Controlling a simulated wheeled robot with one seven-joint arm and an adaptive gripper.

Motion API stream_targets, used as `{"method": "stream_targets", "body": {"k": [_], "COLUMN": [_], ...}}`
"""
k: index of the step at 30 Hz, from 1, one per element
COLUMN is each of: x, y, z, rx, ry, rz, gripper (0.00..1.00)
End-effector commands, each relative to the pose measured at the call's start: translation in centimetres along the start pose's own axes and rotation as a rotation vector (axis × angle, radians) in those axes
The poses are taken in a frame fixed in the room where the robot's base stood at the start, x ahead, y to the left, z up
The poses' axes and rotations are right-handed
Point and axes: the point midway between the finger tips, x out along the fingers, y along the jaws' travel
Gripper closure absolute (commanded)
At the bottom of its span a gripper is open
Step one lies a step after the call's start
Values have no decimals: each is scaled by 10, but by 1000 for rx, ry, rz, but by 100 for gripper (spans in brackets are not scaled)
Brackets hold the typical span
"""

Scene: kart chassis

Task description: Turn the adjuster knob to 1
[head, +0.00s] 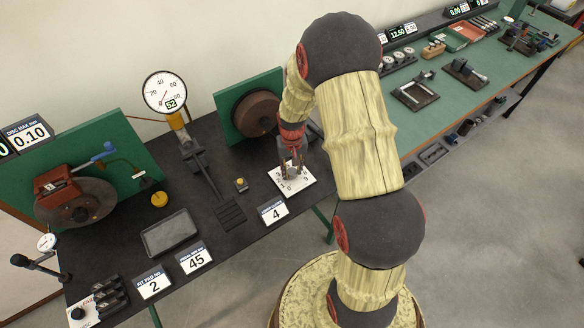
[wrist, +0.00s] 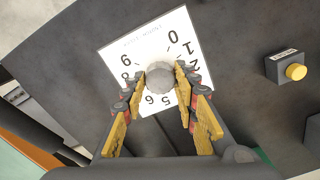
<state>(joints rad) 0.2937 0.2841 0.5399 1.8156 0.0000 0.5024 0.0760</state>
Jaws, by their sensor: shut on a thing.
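The adjuster knob (wrist: 160,76) is a round grey-white knob with a ribbed edge. It stands on a white dial plate (wrist: 117,50) printed with a ring of digits, some hidden by my fingers. The plate also shows in the head view (head: 306,182) at the right end of the dark bench. My gripper (wrist: 160,84) is shut on the knob, one yellow finger on each side. In the head view my gripper (head: 294,177) is above the plate and hides most of the knob. I cannot tell which digit the knob points to.
A card reading 4 (head: 273,212) stands in front of the plate. A yellow push button (wrist: 296,72) is to the right in the wrist view. A brown drum on a green panel (head: 222,110) stands behind, and a dial gauge (head: 164,92) reading 52 stands further left.

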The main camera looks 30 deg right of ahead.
Motion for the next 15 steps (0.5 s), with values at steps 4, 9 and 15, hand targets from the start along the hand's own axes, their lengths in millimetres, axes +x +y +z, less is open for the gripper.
{"method": "stream_targets", "body": {"k": [4, 9, 15], "x": [-1, -2, -1], "y": [0, 0, 0], "z": [0, -1, -1], "rx": [-130, -261, -377], "ry": [1, 2, 2], "rz": [0, 0, 0], "gripper": [96, 96, 96]}}
